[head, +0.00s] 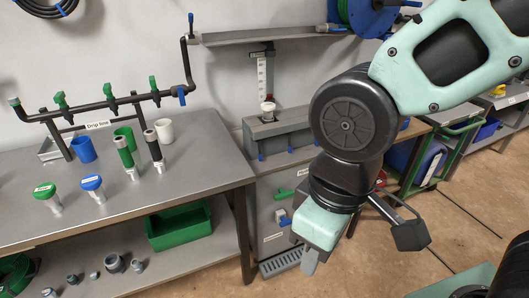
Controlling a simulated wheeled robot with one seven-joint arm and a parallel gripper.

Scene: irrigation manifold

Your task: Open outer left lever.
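A dark pipe manifold (85,107) stands on legs along the back of the left bench, with a "Drip Row" sign (97,124) under it. Its outer left lever (60,101) is green and stands up above the pipe. A middle green lever (108,93) and a right green lever (154,84) also stand up. A blue lever (181,95) sits on the riser at the right end. My gripper (310,262) points down in front of the cabinet, well to the right of the manifold, apart from all levers. Its fingers are mostly hidden, so its opening is unclear.
Blue (83,149) and white (164,130) cups, green- and blue-topped pieces and two upright cylinders stand on the bench (205,165) before the manifold. A green bin (178,228) is on the lower shelf. A grey box with blue levers (280,132) stands right of the bench.

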